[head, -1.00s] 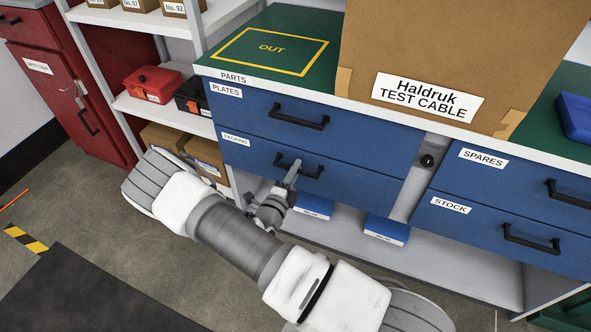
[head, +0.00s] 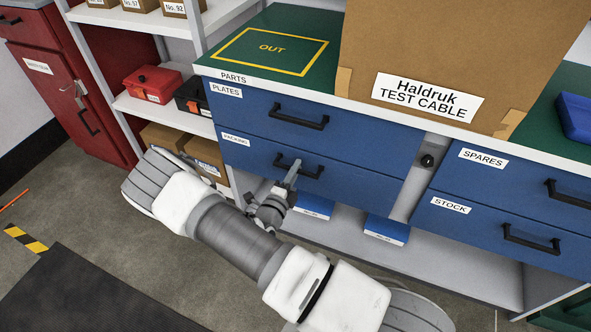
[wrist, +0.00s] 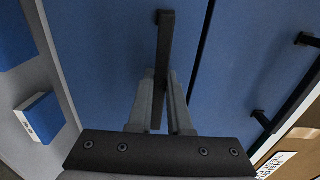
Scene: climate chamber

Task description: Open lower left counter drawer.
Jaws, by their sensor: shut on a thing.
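The lower left counter drawer (head: 360,187) is blue, carries a "PACKING" label, and its front lies flush under the "PLATES" drawer (head: 355,140). Its black bar handle (head: 313,173) also shows in the wrist view (wrist: 166,45). My gripper (head: 293,170) is at this handle, with the arm reaching in from the lower right. In the wrist view my gripper's fingers (wrist: 162,100) sit on both sides of the bar and are shut on it. Part of the handle is hidden by the fingers.
A large cardboard box (head: 430,50) stands on the green counter top. The "SPARES" and "STOCK" drawers (head: 490,225) are to the right. Shelves with a red case (head: 152,84) stand left. The floor in front is open.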

